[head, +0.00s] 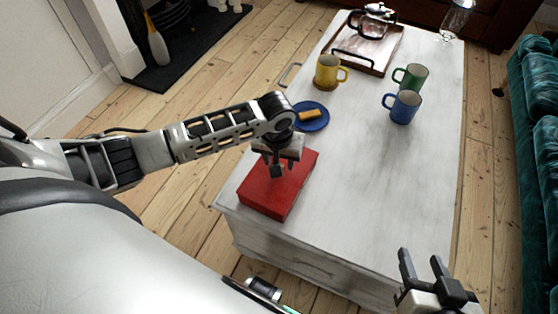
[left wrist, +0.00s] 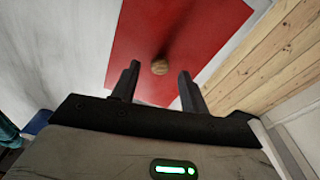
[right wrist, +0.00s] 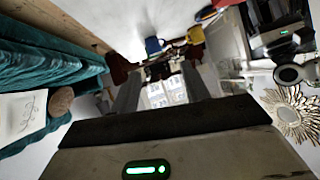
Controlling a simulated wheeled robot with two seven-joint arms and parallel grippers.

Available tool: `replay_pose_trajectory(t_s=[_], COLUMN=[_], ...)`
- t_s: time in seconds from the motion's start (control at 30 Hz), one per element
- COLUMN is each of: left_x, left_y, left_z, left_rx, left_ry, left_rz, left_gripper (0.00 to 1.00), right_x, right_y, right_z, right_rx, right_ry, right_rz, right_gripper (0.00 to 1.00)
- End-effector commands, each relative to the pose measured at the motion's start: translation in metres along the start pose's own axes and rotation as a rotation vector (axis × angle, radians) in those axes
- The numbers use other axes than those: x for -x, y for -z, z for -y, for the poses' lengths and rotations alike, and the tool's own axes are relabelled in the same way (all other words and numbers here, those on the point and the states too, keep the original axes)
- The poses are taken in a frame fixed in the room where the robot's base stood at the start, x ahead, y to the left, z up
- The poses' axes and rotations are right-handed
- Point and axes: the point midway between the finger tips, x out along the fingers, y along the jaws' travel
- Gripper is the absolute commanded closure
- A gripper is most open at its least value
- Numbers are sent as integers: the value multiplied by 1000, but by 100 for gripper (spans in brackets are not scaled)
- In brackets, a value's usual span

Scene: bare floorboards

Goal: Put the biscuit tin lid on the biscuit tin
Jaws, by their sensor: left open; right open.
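The biscuit tin (head: 264,209) is a red box near the close left corner of the white table. The biscuit tin lid (head: 297,171), flat and red, lies on top of it; I cannot make out a seam between them. In the left wrist view the lid (left wrist: 205,25) fills the middle, with a round wooden knob (left wrist: 160,67). My left gripper (head: 278,173) is open just above the lid, its fingers either side of the knob in the left wrist view, apparently not gripping it. My right gripper (head: 421,258) is open and empty off the table's near right corner.
On the white table (head: 350,190) are a blue plate (head: 321,123) with a biscuit, a yellow mug (head: 326,70), a green mug (head: 413,77), a blue mug (head: 404,107) and a wooden tray (head: 382,58) with a glass teapot. A green sofa (head: 535,150) stands right. The table's near right half is clear.

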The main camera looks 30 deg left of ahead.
Motion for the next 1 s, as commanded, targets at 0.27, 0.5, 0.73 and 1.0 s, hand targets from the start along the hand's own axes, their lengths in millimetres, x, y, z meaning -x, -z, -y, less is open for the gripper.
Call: replay_pose_trajectory(t_s=[0.27, 0.5, 0.73, 1.0], left_x=[65, 96, 80, 80], left_y=[1, 0, -31, -102], left_z=[0, 0, -36, -98], left_rx=[0, -1, -100, -262], left_ry=[-2, -1, -151, -513], left_rz=[-1, 0, -41, -399], left_gripper=[56, 56, 56, 56], right_x=[5, 4, 4, 4], right_y=[7, 10, 9, 10], right_z=[1, 1, 0, 0], right_rx=[-14, -23, -23, -22], right_ry=[-3, -6, -7, -8], right_rz=[21, 25, 26, 25], right_gripper=[54, 54, 54, 54])
